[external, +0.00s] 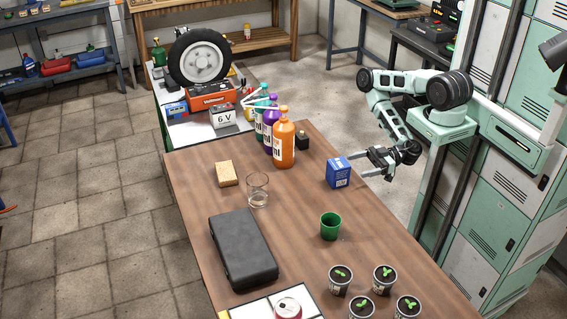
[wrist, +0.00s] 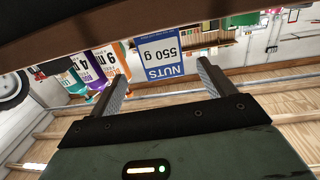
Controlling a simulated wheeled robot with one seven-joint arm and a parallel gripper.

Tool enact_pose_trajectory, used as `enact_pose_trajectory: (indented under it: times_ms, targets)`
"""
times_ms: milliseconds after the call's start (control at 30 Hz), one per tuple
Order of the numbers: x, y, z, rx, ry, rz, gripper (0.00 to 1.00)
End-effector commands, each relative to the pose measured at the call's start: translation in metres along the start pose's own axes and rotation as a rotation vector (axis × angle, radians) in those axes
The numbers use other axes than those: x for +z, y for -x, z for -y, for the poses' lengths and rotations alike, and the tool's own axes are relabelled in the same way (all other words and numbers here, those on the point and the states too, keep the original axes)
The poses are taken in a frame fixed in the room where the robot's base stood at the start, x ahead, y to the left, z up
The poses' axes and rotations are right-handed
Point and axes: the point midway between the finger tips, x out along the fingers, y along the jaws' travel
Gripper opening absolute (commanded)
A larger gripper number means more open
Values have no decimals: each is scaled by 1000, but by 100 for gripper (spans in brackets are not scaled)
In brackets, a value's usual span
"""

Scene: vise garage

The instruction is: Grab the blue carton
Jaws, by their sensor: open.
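The blue carton (external: 338,172) stands upright on the wooden table (external: 200,192), near its right edge in the external view. In the wrist view the carton (wrist: 161,55) appears upside down, with a white label reading "NUTS 550 g". My gripper (external: 378,164) is just right of the carton in the external view, its fingers pointing at it. In the wrist view the gripper (wrist: 160,85) is open and empty. The carton shows beyond and roughly between the two fingers, apart from them as far as I can tell.
An orange bottle (external: 284,142) and other bottles stand behind the carton, beside a small black bottle (external: 302,140). A green cup (external: 330,226) stands in front of it. A glass (external: 257,190), a sponge (external: 227,173) and a black case (external: 243,250) lie left. Potted seedlings (external: 383,278) fill the near right corner.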

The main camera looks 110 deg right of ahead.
Motion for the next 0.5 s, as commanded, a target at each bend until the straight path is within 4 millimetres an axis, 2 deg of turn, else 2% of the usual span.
enact_pose_trajectory:
  times_ms: [33,133,367,500]
  targets:
    - [-2,-11,0,-3,3,-3,82]
    - [-3,-26,0,-4,3,-2,82]
    - [-2,-43,0,-2,2,-1,82]
    - [-7,-60,2,-4,5,-2,82]
